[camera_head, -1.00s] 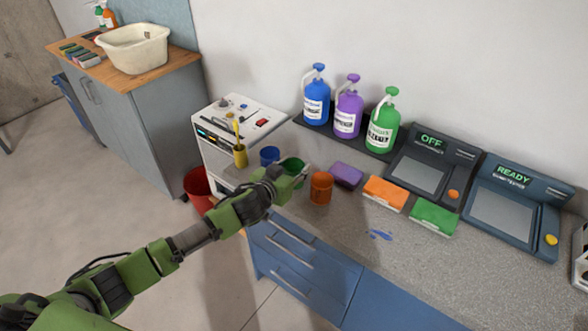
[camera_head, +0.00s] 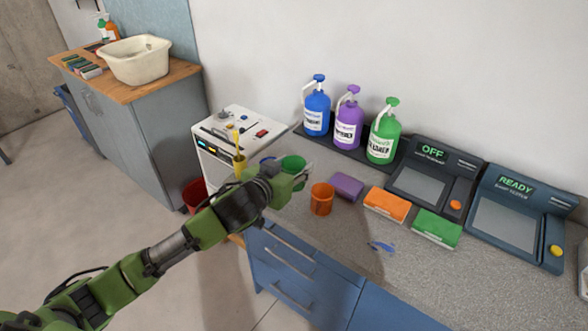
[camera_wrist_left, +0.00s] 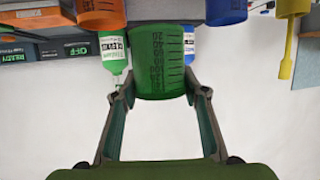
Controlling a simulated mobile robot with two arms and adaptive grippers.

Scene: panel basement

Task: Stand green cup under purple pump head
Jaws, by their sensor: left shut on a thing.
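The green cup (camera_head: 292,164) is upright in my left gripper (camera_head: 298,178), with its lower part partly hidden by the gripper. In the left wrist view, the green cup (camera_wrist_left: 158,62) sits between the two fingertips of my left gripper (camera_wrist_left: 160,92), which is shut on it. The purple pump bottle (camera_head: 348,126) stands on a dark tray at the wall, between the blue and green bottles. Its pump head (camera_head: 352,90) is behind and to the right of the cup, clear of it. In the left wrist view the cup hides the purple bottle. My right gripper is not in view.
An orange cup (camera_head: 321,201) stands just right of my left gripper. The blue cup (camera_head: 267,160) is mostly hidden. The blue bottle (camera_head: 317,108) and green bottle (camera_head: 384,135) flank the purple one. A purple sponge (camera_head: 346,185) lies before the tray (camera_head: 357,155).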

